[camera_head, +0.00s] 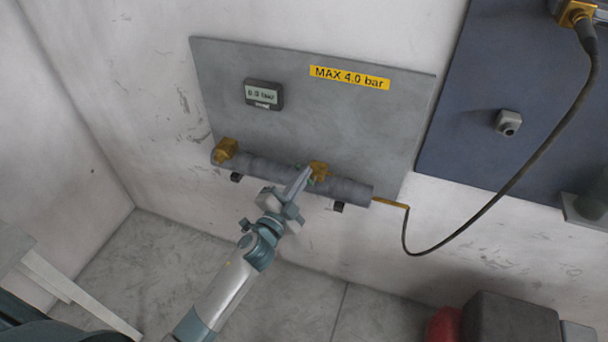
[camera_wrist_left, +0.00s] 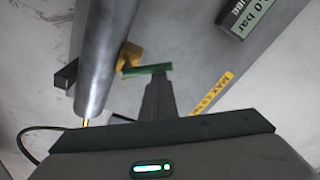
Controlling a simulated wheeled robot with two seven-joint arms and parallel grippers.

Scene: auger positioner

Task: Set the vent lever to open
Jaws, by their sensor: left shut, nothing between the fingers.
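A brass valve (camera_head: 319,169) sits on the right half of a grey pipe (camera_head: 262,168) along the lower edge of the wall panel. In the left wrist view the brass valve (camera_wrist_left: 129,56) carries a green lever (camera_wrist_left: 148,69) reaching sideways from it. My left gripper (camera_head: 304,174) is shut and empty, its tip beside this valve. In the left wrist view the closed fingers (camera_wrist_left: 158,88) end right at the green lever; I cannot tell whether they touch it. The gripper hides most of the lever in the head view. My right gripper is not in view.
A second brass fitting (camera_head: 225,149) is at the pipe's left end. A small display (camera_head: 263,94) and a yellow "MAX 4.0 bar" label (camera_head: 349,78) are on the grey panel (camera_head: 300,120). A dark hose (camera_head: 500,192) loops at the right. Below the pipe is open floor.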

